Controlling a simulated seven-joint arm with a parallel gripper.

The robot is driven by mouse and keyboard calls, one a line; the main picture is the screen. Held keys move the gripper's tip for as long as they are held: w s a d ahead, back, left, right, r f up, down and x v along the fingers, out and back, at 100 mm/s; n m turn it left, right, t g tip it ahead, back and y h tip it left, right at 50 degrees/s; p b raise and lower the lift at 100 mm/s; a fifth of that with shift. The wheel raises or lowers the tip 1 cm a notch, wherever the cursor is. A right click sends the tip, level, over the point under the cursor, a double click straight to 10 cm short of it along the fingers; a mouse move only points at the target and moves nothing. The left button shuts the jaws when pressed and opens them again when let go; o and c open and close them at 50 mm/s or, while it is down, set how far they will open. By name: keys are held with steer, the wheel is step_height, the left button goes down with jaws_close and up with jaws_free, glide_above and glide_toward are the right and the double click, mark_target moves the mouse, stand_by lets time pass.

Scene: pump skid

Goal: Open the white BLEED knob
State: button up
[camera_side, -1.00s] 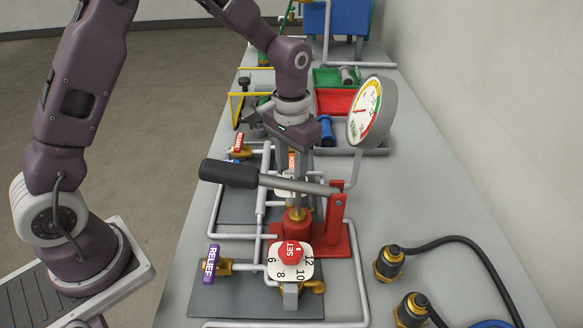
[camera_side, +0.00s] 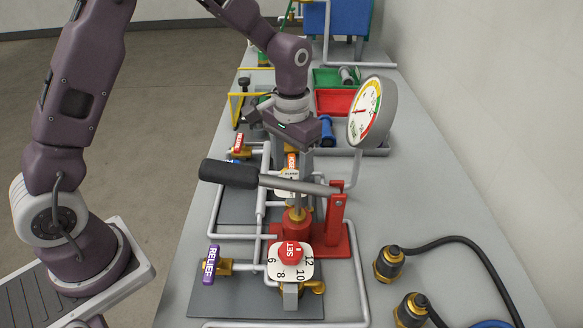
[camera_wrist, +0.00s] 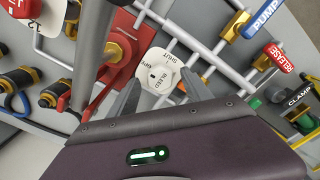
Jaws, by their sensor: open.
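Whether a finger touches the knob cannot be told. In the side view my gripper (camera_side: 300,160) points down behind the pump lever, which hides part of the fingers. The white plate at the knob (camera_side: 286,187) is partly covered there by the lever and fingers.
The pump lever (camera_side: 230,174) with its black grip crosses in front of my fingers, on a red stand (camera_side: 336,220). A gauge (camera_side: 366,112) stands to the right. A red SET knob (camera_side: 290,252) and purple RELIEF handle (camera_side: 211,264) are nearer. Grey pipes run around.

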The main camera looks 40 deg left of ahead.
mark_target(291, 174)
step_height(291, 174, up, 7)
steer(key=shift+f, duration=0.2)
steer(key=s+a+r+t, duration=0.1)
steer(key=s+r+t, duration=0.1)
steer(key=s+r, duration=0.7)
steer(key=s+a+t, duration=0.1)
steer(key=s+t, duration=0.2)
steer(key=s, duration=1.2)
steer(key=shift+s+r+t, duration=0.15)
steer(key=shift+r+t, duration=0.15)
steer(key=shift+r, duration=0.15)
